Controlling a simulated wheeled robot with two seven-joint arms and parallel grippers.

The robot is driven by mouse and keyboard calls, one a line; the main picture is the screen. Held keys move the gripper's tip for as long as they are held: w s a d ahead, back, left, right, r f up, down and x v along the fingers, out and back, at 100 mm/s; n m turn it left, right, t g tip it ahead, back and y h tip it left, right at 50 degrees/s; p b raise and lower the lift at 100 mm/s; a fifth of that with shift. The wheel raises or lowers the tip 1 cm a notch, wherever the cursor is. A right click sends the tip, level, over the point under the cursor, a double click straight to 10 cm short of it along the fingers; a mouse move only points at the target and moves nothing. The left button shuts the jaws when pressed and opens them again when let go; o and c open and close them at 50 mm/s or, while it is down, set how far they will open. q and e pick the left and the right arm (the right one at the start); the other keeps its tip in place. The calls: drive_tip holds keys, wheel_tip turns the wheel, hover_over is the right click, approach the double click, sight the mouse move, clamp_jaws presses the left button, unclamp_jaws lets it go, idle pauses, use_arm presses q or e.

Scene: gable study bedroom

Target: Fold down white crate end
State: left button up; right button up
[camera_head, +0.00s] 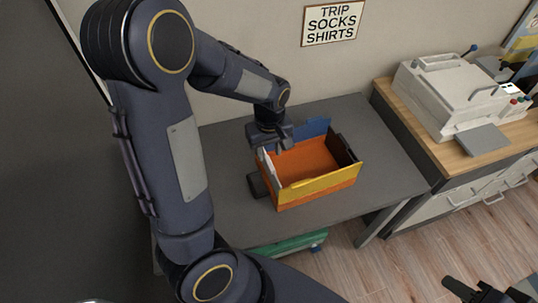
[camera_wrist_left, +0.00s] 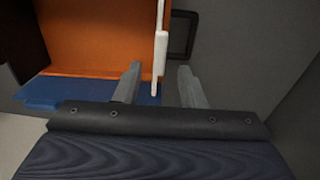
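The crate has an orange floor (camera_head: 305,160), a yellow near wall (camera_head: 318,186), a blue far wall (camera_head: 313,128) and a dark right end. Its white end (camera_head: 267,171) stands upright on the left side, partly hidden by my arm. My left gripper (camera_head: 279,144) is over the far left corner of the crate. In the left wrist view my left gripper (camera_wrist_left: 159,88) is open, with the edge of the white end (camera_wrist_left: 161,45) between its fingers and a gap on both sides. My right gripper (camera_head: 490,293) is partly cut off at the bottom right, away from the crate.
The crate stands on a grey table (camera_head: 385,165) with free room to its right. A dark flat object (camera_head: 257,186) lies just left of the crate. A wooden-topped cabinet (camera_head: 450,158) with a pale machine (camera_head: 440,95) stands to the right. A wall is behind.

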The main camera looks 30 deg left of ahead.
sight(269, 161)
use_arm(q)
drive_tip(key=shift+f, duration=2.1)
clamp_jaws()
